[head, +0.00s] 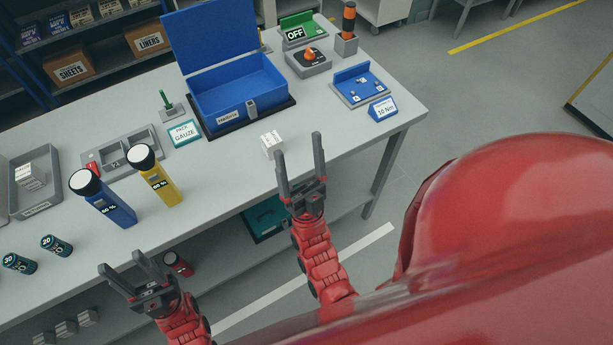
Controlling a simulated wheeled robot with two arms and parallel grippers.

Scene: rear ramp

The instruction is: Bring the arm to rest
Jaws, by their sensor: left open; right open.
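My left gripper (131,275) is open and empty, over the front edge of the table at the lower left. My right gripper (300,166) is open, at the table's front edge near the middle. Its fingers point away from me. A large red part of my own body covers the lower right.
A teal box (264,222) sits on the lower shelf.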

